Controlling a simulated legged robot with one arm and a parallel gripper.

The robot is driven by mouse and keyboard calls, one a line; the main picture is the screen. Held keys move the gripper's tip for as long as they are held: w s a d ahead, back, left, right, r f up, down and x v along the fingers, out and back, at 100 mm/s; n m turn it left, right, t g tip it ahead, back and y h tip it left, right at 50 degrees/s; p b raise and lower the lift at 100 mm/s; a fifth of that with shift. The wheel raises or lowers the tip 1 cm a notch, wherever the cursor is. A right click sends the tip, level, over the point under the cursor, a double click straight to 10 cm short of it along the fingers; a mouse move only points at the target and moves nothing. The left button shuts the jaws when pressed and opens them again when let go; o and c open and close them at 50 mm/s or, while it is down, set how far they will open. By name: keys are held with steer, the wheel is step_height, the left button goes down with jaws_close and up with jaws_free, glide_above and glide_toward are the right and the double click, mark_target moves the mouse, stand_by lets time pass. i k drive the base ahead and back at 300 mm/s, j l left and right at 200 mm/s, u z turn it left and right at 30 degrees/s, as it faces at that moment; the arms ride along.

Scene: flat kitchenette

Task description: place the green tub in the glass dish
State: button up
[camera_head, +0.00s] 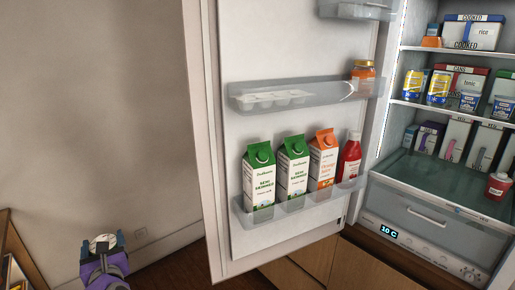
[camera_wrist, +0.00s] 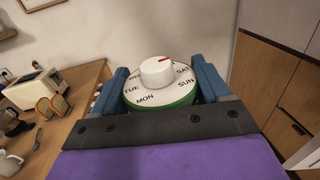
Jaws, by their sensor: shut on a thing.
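The green tub (camera_wrist: 177,104) is round, with a white top printed with weekday names and a white knob with a red mark. My gripper (camera_wrist: 160,82) is shut on it, one blue finger at each side, in the wrist view. In the head view my gripper (camera_head: 103,243) is at the bottom left, with the tub's pale top (camera_head: 102,239) between its fingers, left of the fridge door. I cannot make out a glass dish in either view.
The open fridge door (camera_head: 225,200) holds cartons (camera_head: 292,168) and a red bottle (camera_head: 349,160). The fridge shelves (camera_head: 430,180) at right hold boxes and cans. A wooden counter (camera_wrist: 85,85) with a toaster (camera_wrist: 38,88) is at left in the wrist view. Floor shows beside my gripper.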

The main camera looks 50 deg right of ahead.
mark_target(422, 166)
steer(key=k+j+z, duration=0.15)
steer(key=z, duration=0.2)
steer(key=k+z, duration=0.2)
steer(key=z, duration=0.2)
steer(key=k+z, duration=0.35)
steer(key=i+z, duration=0.2)
steer(key=z, duration=0.3)
steer(key=i+z, duration=0.2)
steer(key=z, duration=0.3)
